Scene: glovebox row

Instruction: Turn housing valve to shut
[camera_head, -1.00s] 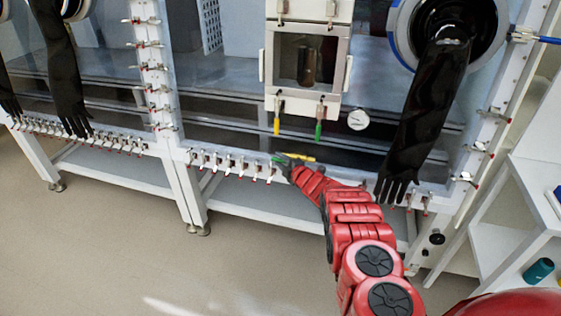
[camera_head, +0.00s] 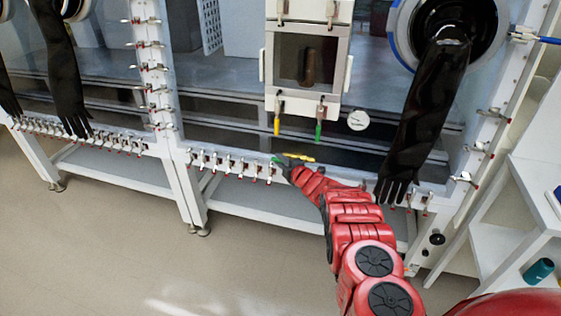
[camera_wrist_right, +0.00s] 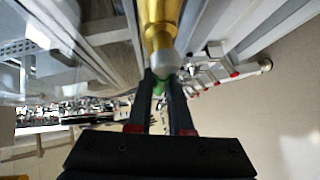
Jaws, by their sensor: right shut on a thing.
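The housing valve shows in the right wrist view as a brass-yellow body (camera_wrist_right: 160,22) with a grey metal end and a small green part (camera_wrist_right: 158,88) between my fingers. In the head view its yellow part (camera_head: 300,157) lies just above my right gripper (camera_head: 284,162), at the lower front edge of the glovebox. In the wrist view my right gripper (camera_wrist_right: 160,80) is shut on the green part. The fingers hide much of it, and I cannot tell the valve's exact angle. My left gripper is not in view.
A row of clamps (camera_head: 230,165) runs along the lower frame left of my gripper. A black glove (camera_head: 425,115) hangs to the right. Above are a small hatch (camera_head: 308,65), yellow (camera_head: 277,124) and green (camera_head: 318,132) handles, and a gauge (camera_head: 358,120). A white shelf (camera_head: 520,215) stands at right.

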